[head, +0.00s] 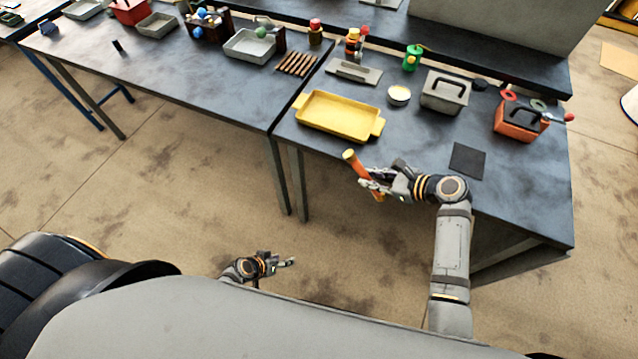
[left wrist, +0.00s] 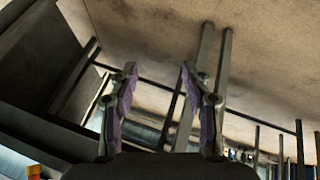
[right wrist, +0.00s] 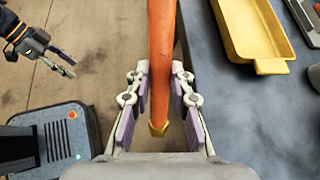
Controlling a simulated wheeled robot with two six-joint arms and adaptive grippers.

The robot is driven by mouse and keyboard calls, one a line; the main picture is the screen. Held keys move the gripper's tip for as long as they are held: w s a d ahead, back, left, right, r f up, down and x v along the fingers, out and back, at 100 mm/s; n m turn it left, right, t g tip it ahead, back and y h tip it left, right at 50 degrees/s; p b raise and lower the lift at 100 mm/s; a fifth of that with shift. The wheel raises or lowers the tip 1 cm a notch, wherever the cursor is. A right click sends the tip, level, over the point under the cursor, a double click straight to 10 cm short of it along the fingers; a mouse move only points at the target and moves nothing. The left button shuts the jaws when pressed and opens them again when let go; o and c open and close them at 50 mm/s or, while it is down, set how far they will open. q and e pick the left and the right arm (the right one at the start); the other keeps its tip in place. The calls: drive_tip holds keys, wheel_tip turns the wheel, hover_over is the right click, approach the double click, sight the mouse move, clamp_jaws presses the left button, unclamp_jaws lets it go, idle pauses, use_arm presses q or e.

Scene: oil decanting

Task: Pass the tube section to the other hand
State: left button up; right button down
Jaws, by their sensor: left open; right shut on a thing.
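The tube section is an orange tube (head: 361,173) with a yellow end, held tilted in front of the table's front edge. My right gripper (head: 374,182) is shut on it. In the right wrist view the tube (right wrist: 162,60) runs lengthwise between the fingers of my right gripper (right wrist: 159,100), with a yellow end toward the palm. My left gripper (head: 290,262) is open and empty, low over the floor and well apart from the tube. It also shows at the upper left of the right wrist view (right wrist: 66,64). In the left wrist view its fingers (left wrist: 158,80) stand apart with nothing between them.
A yellow tray (head: 338,134) lies near the front edge of the right table (head: 420,145). A dark square mat (head: 467,160), a grey box (head: 446,92) and an orange box (head: 520,120) are farther right. Open floor lies between my left gripper and the tables.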

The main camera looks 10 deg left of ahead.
use_arm(q)
drive_tip(key=w+d+r+m+t+h, duration=0.1)
drive_tip(key=w+d+r+t+h, duration=0.15)
drive_tip(key=w+r, duration=0.4)
drive_tip(key=w+d+r+t+h, duration=0.2)
drive_tip(key=w+d+r, duration=0.15)
drive_tip(key=r, duration=0.55)
drive_tip(key=m+t+h, duration=0.3)
drive_tip(key=h, duration=0.2)
approach(356, 164)
drive_tip(key=shift+n+y, duration=0.25)
drive_tip(key=shift+n, duration=0.05)
drive_tip(key=x, duration=0.7)
drive_tip(key=f+x, duration=0.1)
drive_tip(key=x, duration=0.2)
drive_tip(key=shift+w+d, duration=0.1)
drive_tip(key=shift+w, duration=0.3)
clamp_jaws()
use_arm(e)
drive_tip(key=c, duration=1.1)
unclamp_jaws()
drive_tip(key=shift+d, duration=0.1)
